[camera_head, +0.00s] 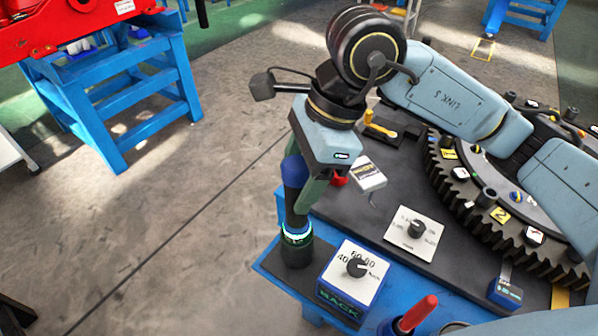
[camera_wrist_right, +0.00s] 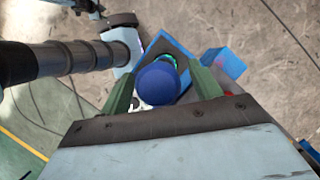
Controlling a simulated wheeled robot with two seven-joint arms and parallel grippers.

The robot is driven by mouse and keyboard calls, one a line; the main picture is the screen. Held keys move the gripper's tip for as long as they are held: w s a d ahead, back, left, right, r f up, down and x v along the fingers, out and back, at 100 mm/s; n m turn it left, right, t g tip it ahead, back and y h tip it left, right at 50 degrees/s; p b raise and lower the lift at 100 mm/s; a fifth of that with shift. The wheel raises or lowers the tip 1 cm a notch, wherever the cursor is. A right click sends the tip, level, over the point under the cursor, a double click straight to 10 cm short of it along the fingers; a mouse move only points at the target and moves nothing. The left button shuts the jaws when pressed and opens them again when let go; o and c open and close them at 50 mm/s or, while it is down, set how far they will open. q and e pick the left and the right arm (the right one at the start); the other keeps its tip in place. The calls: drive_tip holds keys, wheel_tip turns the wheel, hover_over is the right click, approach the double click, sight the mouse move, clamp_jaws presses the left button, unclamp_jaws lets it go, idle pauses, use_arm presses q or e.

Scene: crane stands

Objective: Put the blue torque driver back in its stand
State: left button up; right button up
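The blue torque driver (camera_head: 294,172) stands upright at the near left corner of the blue table, blue end up. Its dark shaft goes down to a glowing green-white ring (camera_head: 297,235) on a round black stand (camera_head: 297,254). It looks seated there, but the depth is hidden. My right gripper (camera_head: 305,186) points down around the driver's upper part. In the right wrist view the round blue top (camera_wrist_right: 157,84) lies between the green fingers (camera_wrist_right: 162,88), with a gap on each side, so the gripper is open. My left gripper is not in view.
A blue box with a dial (camera_head: 357,268) stands close right of the stand. A dial plate (camera_head: 415,232), a large toothed gear (camera_head: 470,190) and a red-handled tool (camera_head: 418,312) are further right. Open floor (camera_head: 170,240) lies left of the table.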

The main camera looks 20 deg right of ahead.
idle(0.3)
drive_tip(key=p+v, duration=0.2)
drive_tip(key=v, duration=0.3)
idle(0.4)
drive_tip(key=v, duration=1.3)
